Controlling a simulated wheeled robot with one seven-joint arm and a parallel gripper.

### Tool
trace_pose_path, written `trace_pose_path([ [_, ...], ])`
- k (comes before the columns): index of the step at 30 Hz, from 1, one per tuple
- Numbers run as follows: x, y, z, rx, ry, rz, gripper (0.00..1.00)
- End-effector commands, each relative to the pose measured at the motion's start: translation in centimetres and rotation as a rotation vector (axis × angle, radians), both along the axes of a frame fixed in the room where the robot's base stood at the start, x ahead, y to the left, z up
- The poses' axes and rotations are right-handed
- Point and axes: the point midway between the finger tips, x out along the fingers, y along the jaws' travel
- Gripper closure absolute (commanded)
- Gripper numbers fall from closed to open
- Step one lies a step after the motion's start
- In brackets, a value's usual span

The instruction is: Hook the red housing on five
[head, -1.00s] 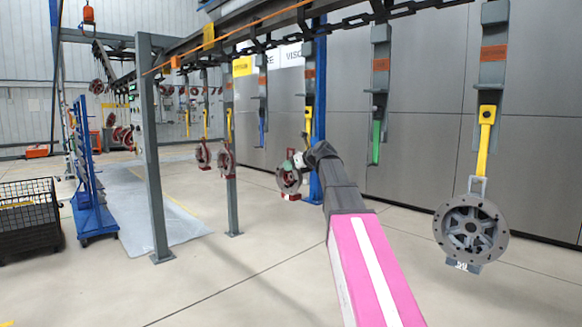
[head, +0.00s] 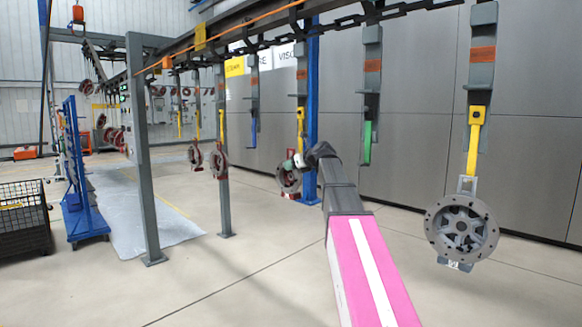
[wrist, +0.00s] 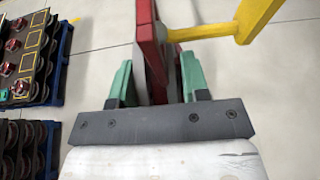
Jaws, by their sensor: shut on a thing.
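My gripper (head: 296,161) is at the far end of my pink arm. In the wrist view its green fingers (wrist: 152,82) are shut on the red housing (wrist: 150,45), which stands edge-on between them. In the head view the housing (head: 288,181) looks dark grey and red, partly covered by the gripper. A yellow hook (head: 301,122) hangs from a carrier just above it. A yellow bar (wrist: 258,15) shows close to the housing's right in the wrist view. I cannot tell whether the hook and housing touch.
A grey housing (head: 461,229) hangs on a yellow hook at the right. A green hook (head: 367,143) and a blue hook (head: 253,130) hang empty. A grey post (head: 138,150), blue rack (head: 83,170) and black basket (head: 24,215) stand left. The middle floor is clear.

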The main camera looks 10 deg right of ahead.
Motion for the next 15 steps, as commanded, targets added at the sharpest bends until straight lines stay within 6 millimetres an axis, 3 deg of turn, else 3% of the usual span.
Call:
trace_pose_path([
  [15,1.4,-1.8,-0.1,0.001,-0.003,-0.001,1.00],
])
